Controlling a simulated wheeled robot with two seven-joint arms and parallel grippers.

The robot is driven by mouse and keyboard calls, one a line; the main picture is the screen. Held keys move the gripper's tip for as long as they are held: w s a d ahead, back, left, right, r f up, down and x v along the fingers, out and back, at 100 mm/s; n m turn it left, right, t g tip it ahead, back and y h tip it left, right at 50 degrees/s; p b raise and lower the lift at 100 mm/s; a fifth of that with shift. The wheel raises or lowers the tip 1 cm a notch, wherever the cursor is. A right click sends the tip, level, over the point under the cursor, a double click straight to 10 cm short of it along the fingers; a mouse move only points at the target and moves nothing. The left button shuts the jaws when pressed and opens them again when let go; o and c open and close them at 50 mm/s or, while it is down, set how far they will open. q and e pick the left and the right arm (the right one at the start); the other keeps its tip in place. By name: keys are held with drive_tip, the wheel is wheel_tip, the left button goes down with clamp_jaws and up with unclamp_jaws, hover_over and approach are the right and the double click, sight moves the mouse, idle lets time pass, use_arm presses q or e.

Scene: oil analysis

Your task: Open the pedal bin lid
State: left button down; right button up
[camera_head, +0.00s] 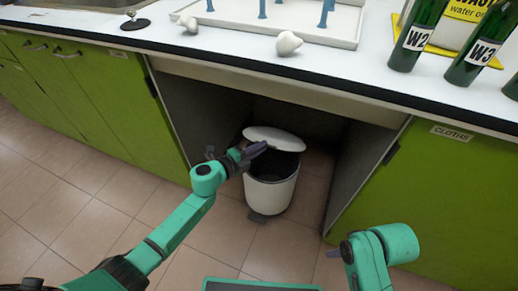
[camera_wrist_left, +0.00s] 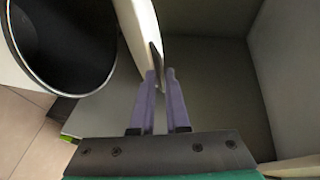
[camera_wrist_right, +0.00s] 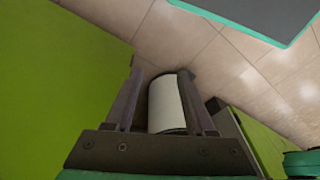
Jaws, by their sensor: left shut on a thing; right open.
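The white pedal bin (camera_head: 270,192) stands on the floor in the recess under the counter. Its lid (camera_head: 278,138) is tilted up at the back, and the dark inside shows. My left gripper (camera_head: 256,150) is shut on the lid's edge. In the left wrist view the lid (camera_wrist_left: 138,28) runs down between the fingers (camera_wrist_left: 159,80), beside the open bin mouth (camera_wrist_left: 66,40). A dark pedal (camera_head: 260,216) shows at the bin's foot. My right gripper (camera_head: 335,253) is open, away from the bin; its fingers (camera_wrist_right: 160,85) show the white bin body (camera_wrist_right: 166,103) beyond them.
Recess side walls (camera_head: 348,170) stand close on both sides of the bin. Green cabinets (camera_head: 450,200) flank it. Above, the counter holds a white tray (camera_head: 330,38), a white flask-like piece (camera_head: 288,43) and green bottles (camera_head: 418,35). The tiled floor (camera_head: 205,235) in front is clear.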

use_arm(q)
drive_tip(key=c, duration=1)
unclamp_jaws()
drive_tip(key=p+v, duration=0.2)
drive_tip(key=v, duration=1.2)
drive_tip(key=shift+s+a+r+p, duration=0.15)
drive_tip(key=shift+s+a+p, duration=0.05)
drive_tip(key=shift+p, duration=0.15)
use_arm(e)
wheel_tip(320, 180, down, 7)
drive_tip(key=w, duration=0.1)
drive_tip(key=shift+d, duration=0.25)
